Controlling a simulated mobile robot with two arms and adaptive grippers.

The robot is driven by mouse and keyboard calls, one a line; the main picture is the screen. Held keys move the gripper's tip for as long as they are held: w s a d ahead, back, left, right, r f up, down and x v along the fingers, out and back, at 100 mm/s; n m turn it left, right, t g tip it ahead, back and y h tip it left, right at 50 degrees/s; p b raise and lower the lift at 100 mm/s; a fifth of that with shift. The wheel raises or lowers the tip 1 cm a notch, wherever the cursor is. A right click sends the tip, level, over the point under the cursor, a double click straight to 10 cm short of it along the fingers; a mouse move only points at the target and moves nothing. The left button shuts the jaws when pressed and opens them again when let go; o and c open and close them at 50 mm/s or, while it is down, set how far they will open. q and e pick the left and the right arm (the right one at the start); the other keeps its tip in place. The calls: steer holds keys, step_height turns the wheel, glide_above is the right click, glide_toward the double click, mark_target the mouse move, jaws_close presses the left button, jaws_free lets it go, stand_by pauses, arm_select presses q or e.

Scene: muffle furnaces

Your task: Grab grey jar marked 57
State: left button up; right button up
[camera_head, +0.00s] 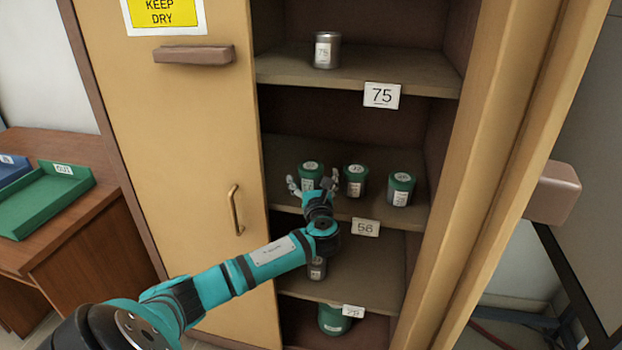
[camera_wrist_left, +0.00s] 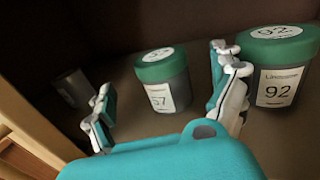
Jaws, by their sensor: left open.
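The jar marked 57 (camera_wrist_left: 162,82) has a grey body, a green lid and a white label. In the head view it appears to be the leftmost green-lidded jar (camera_head: 311,168) on the middle shelf, partly hidden by my gripper. My left gripper (camera_head: 313,185) is open in front of it. In the left wrist view the jar stands upright between the spread fingers (camera_wrist_left: 164,80), a little beyond them, with gaps on both sides. Nothing is held. My right gripper is not in view.
A jar marked 92 (camera_wrist_left: 280,72) stands close to the right finger. Another green-lidded jar (camera_head: 401,189) is farther right. A plain grey container (camera_wrist_left: 73,88) is left of jar 57. The cabinet's closed door (camera_head: 180,130) borders the shelves on the left. A jar (camera_head: 326,51) stands above.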

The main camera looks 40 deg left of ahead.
mark_target(311, 166)
arm_select(q)
steer(key=shift+r+x, duration=0.25)
steer(key=shift+x, duration=1.1)
steer(key=shift+r+x, duration=0.2)
steer(key=shift+x, duration=1.15)
steer(key=c, duration=1.5)
